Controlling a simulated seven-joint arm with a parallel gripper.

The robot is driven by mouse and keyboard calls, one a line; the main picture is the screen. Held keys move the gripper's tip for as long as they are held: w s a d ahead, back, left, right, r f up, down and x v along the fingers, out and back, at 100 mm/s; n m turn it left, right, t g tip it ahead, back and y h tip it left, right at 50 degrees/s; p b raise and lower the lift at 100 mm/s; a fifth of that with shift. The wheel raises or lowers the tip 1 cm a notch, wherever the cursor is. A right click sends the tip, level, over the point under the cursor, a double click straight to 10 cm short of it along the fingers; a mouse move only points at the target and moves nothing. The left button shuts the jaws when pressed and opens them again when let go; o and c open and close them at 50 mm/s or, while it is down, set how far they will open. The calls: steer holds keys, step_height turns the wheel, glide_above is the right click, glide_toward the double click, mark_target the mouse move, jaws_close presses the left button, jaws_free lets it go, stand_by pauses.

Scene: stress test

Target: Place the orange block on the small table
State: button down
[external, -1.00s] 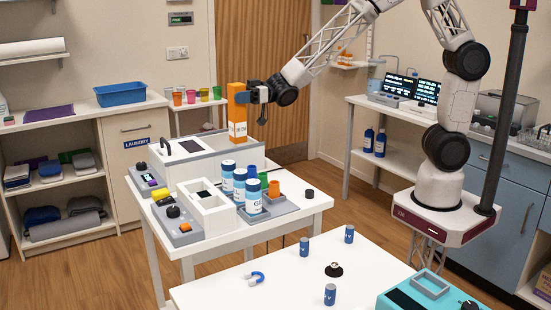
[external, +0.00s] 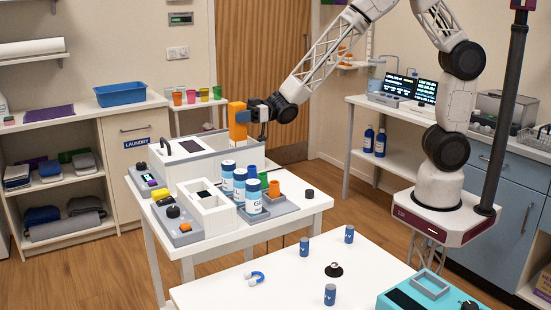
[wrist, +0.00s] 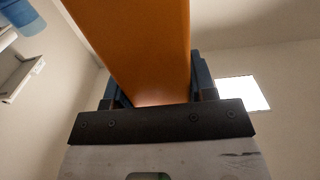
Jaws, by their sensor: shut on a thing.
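My gripper (external: 247,112) is shut on the orange block (external: 237,120) and holds it upright over or behind the white box with a black tap on the white table (external: 307,207). In the wrist view, the block (wrist: 140,45) sits between the dark fingers of my gripper (wrist: 158,95). A small narrow white table (external: 203,104) with coloured cups stands at the back by the door; it may be the small table.
Blue-white bottles (external: 240,184) and an orange cup (external: 274,188) stand at the white table's front. The white box (external: 215,165) is close to the block. The near table (external: 300,275) holds several blue cans and a magnet. A shelf unit (external: 85,112) stands at left.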

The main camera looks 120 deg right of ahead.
steer(key=shift+f, duration=1.15)
steer(key=shift+c, duration=2.3)
jaws_free()
steer(key=s, duration=1.2)
